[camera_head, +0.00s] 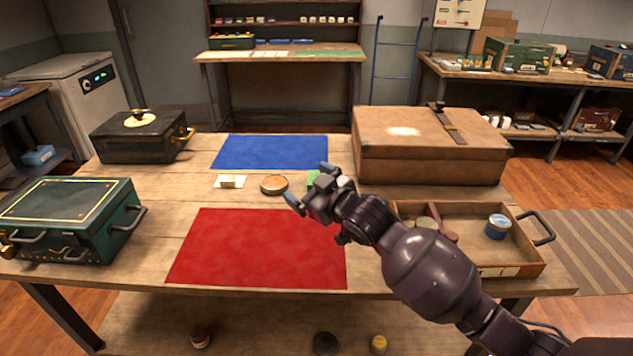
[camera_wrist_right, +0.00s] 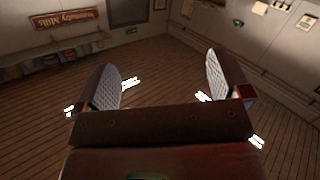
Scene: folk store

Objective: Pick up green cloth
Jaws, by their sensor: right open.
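A small green patch, likely the green cloth (camera_head: 313,178), shows on the table between the round brown-topped tin and the large brown case. My right gripper and wrist hide most of it. My right gripper (camera_head: 309,184) is over the middle of the table, its blue-tipped fingers spread apart. In the right wrist view the two padded fingers of the right gripper (camera_wrist_right: 165,80) stand wide apart with nothing between them. That view shows the room's floor and walls, not the cloth. My left gripper is not in view.
A red cloth (camera_head: 258,250) and a blue cloth (camera_head: 270,152) lie flat on the table. The round tin (camera_head: 274,185) sits beside a small pale block (camera_head: 228,182). A brown case (camera_head: 430,150), a wooden tray (camera_head: 520,255), a green box (camera_head: 75,220) and a black box (camera_head: 140,138) stand around.

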